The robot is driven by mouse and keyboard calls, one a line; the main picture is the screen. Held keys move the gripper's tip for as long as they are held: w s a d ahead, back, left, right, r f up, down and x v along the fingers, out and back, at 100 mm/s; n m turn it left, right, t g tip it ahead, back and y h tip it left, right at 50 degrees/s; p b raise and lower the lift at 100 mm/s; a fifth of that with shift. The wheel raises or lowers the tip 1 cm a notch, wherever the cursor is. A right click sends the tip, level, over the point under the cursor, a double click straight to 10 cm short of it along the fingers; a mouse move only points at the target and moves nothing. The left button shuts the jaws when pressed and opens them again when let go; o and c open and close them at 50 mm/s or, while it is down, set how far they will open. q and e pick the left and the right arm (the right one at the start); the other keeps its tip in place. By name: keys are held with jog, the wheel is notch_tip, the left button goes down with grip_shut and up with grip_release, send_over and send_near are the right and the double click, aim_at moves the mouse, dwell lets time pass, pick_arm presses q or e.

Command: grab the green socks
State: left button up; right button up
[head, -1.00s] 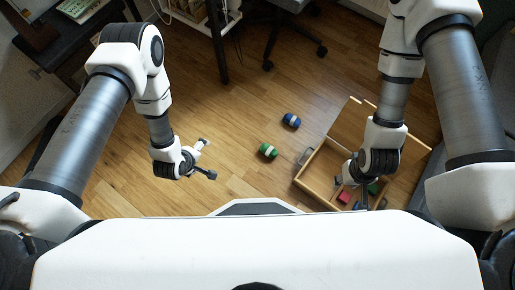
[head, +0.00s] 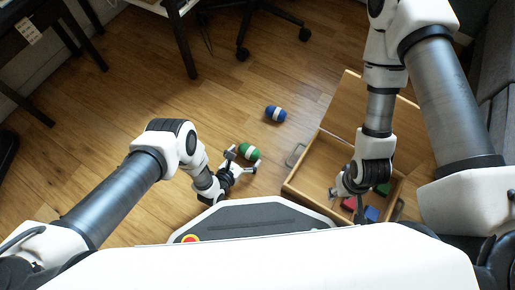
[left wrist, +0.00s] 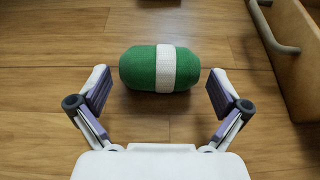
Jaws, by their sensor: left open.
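The green socks (head: 249,152) are a rolled bundle with a white band, lying on the wooden floor. They also show in the left wrist view (left wrist: 143,68), just ahead of and between the fingertips. My left gripper (head: 240,162) is open and empty, close to the near side of the socks; its two fingers show in the left wrist view (left wrist: 158,88). My right gripper (head: 350,198) is over the wooden box at the right; its fingers are too small and partly hidden to tell their state.
A blue rolled bundle (head: 275,114) with a white band lies beyond the green one. The open wooden box (head: 308,190) with a metal handle stands at the right, holding red, blue and green items. A wheeled chair (head: 243,52) stands at the back. The floor at left is clear.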

pick_arm(q)
jog(key=shift+w+d+f, duration=0.2)
jog(key=shift+w+f, duration=0.15)
jog(key=shift+r, duration=0.1)
jog(key=c, duration=0.8)
jog(key=shift+c, duration=0.2)
